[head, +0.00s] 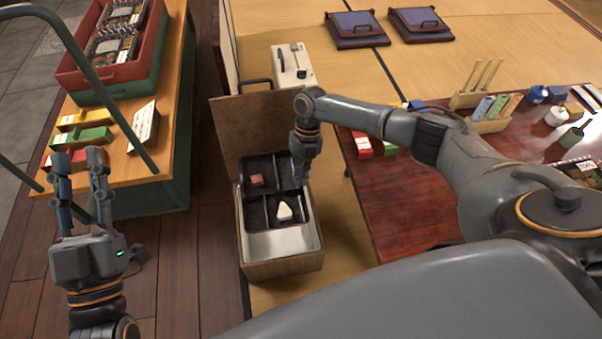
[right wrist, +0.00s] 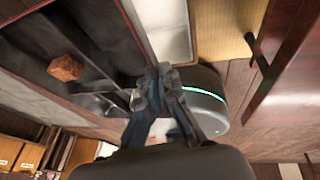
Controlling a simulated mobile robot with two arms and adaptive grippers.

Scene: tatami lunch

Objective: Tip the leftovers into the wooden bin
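The wooden bin (head: 284,268) stands on the floor in the middle of the head view, its lid (head: 250,127) raised and its metal inside partly visible. A black divided tray (head: 259,164) is over its opening; I cannot tell whether it touches the bin. The tray holds a brown piece of food (head: 256,181) and a white rice ball (head: 284,211). The brown piece also shows in the right wrist view (right wrist: 66,67). My right gripper (head: 303,177) is at the tray's right side, its fingers closed on the rim (right wrist: 158,84).
A red table (head: 410,215) with cartons, bottles and a utensil holder is right of the bin. A wooden bench (head: 165,150) with a red crate (head: 105,70) is to the left. A light box (head: 292,64) stands behind the lid. Bare floor lies between bench and bin.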

